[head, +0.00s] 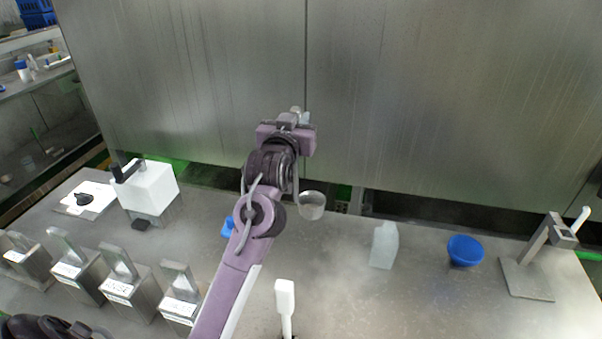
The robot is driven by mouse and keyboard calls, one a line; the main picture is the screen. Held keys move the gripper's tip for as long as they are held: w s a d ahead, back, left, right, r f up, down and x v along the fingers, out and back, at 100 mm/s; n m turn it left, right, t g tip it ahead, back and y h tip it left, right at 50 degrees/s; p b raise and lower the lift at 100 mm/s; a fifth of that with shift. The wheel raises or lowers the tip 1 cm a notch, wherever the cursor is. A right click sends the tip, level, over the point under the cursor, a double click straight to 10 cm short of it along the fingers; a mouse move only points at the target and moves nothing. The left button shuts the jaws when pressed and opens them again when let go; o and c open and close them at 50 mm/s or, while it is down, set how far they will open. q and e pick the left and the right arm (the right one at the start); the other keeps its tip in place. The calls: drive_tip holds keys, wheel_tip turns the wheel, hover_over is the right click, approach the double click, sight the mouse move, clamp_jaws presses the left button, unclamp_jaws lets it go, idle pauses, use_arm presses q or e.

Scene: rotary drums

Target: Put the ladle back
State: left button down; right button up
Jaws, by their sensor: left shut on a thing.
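My left gripper (290,122) is raised above the back part of the table, in front of the metal wall. It is shut on the upper part of the ladle's handle, and my wrist hides most of the fingers. The ladle (312,206) hangs below it, with its round metal cup beside my forearm and its thin handle running upward. The cup appears to be clear of the table, though its exact height is hard to tell. My right gripper does not show.
Labelled metal containers (118,291) with upright handles stand front left, near a white box with a black crank (148,188). A translucent bottle (384,246), a blue bowl (465,250) and a metal stand (530,278) are at right. A white upright piece (285,297) stands front centre.

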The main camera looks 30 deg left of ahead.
use_arm(q)
hover_over(296, 173)
drive_tip(key=w, duration=0.2)
wheel_tip(296, 173, down, 5)
drive_tip(key=f, duration=0.2)
drive_tip(key=f+p, duration=0.1)
drive_tip(key=f, duration=0.2)
drive_tip(key=f+p, duration=0.1)
drive_tip(key=f, duration=0.1)
drive_tip(key=shift+a+f, duration=0.25)
drive_tip(key=shift+a, duration=0.1)
drive_tip(key=shift+f, duration=0.15)
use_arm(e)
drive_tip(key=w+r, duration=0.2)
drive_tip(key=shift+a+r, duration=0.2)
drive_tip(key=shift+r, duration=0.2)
use_arm(q)
drive_tip(key=shift+f, duration=0.15)
drive_tip(key=c, duration=1.3)
unclamp_jaws()
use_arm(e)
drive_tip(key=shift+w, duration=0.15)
